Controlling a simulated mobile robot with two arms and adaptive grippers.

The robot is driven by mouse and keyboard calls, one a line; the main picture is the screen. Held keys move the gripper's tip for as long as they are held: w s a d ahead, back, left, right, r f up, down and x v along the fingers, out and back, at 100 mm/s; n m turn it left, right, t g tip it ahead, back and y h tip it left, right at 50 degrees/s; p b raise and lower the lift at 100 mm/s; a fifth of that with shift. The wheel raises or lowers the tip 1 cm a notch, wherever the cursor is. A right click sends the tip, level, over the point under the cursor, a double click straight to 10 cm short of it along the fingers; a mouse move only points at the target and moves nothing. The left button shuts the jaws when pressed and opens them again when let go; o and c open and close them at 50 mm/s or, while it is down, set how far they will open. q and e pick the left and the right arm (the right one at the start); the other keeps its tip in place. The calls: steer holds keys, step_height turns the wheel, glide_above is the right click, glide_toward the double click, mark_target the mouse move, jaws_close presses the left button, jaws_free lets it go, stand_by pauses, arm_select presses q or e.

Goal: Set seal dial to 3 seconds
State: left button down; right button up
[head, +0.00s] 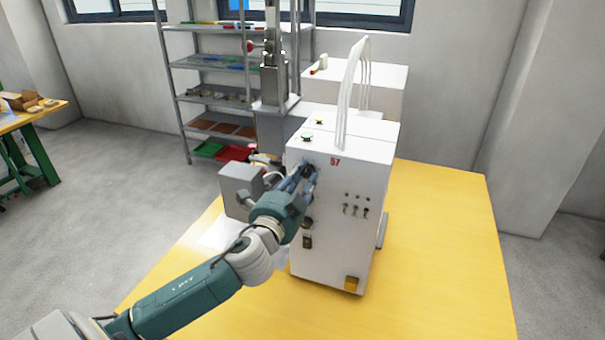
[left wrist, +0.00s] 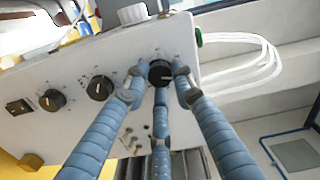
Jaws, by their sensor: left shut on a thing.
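The white machine (head: 330,255) stands on the yellow table with its dial panel facing my left arm. In the left wrist view its panel carries three black dials with marks around them. My left gripper (head: 308,172) is at the uppermost dial in the head view. In the left wrist view its blue fingers are closed around that black dial (left wrist: 160,73). The middle dial (left wrist: 99,88) and the far dial (left wrist: 52,100) are free. The labels are too small to read, so I cannot tell the setting. My right gripper is not in view.
A black rocker switch (left wrist: 18,107) sits beyond the far dial. A red 57 (head: 335,161) shows on the panel, above several small toggles (head: 356,210). White cables (head: 352,90) rise from the top. The yellow table (head: 440,260) is clear to the right. Shelves (head: 225,98) stand behind.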

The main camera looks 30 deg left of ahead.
arm_select(q)
steer(key=shift+m, duration=1)
steer(key=c, duration=1.4)
jaws_free()
steer(key=shift+c, duration=0.2)
steer(key=v, duration=1.2)
steer(key=shift+a+f, duration=0.1)
